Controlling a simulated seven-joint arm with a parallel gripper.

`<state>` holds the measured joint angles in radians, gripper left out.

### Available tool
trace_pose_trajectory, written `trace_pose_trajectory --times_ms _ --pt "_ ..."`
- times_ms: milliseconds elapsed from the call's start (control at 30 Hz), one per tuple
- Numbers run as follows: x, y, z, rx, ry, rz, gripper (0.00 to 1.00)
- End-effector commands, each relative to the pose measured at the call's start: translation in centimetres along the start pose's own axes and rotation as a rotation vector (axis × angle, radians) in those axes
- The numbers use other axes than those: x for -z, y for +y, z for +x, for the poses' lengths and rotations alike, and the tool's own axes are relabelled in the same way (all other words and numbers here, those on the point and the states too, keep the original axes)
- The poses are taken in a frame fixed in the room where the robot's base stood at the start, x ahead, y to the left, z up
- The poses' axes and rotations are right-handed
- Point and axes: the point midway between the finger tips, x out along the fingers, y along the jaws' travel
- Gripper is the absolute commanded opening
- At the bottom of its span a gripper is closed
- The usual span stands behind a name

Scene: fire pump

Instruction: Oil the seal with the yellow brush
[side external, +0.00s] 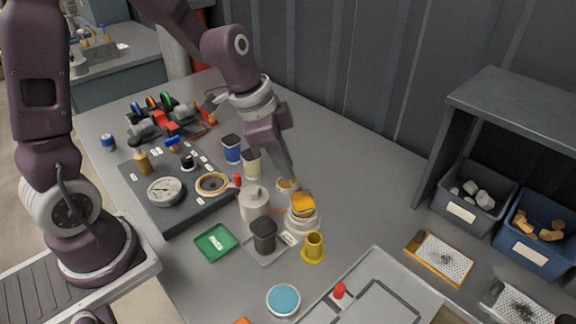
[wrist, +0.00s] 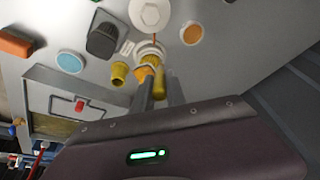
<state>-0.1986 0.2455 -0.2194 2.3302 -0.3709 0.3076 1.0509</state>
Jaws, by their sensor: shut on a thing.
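My gripper (wrist: 160,92) is shut on a yellow piece (wrist: 159,78), which appears to be the yellow brush. In the side view, my gripper (side external: 291,188) points down beside a yellow-orange top (side external: 302,203) over a white round pot (side external: 302,222). The pot's rim (wrist: 150,49) also shows in the wrist view, just beyond the fingertips. The brush's bristles are hidden, and I cannot tell whether they are inside the pot. A tan ring with a dark rim, likely the seal (side external: 212,184), lies on the dark plate (side external: 185,215) to the left, apart from my gripper.
A white lidded jar (side external: 254,206), a dark cup (side external: 264,236) and a yellow holder (side external: 313,246) stand close to the pot. A gauge (side external: 165,191) sits on the plate. A green tray (side external: 214,243) and teal disc (side external: 283,300) lie nearer the front. Bins stand at right.

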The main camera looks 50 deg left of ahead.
Motion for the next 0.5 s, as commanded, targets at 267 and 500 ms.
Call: trace_pose_trajectory --times_ms 267,500 --pt "-0.5 0.4 1.5 0.002 0.000 0.000 0.00" --pt "0.3 2.7 0.5 -0.002 -0.002 0.004 0.00"
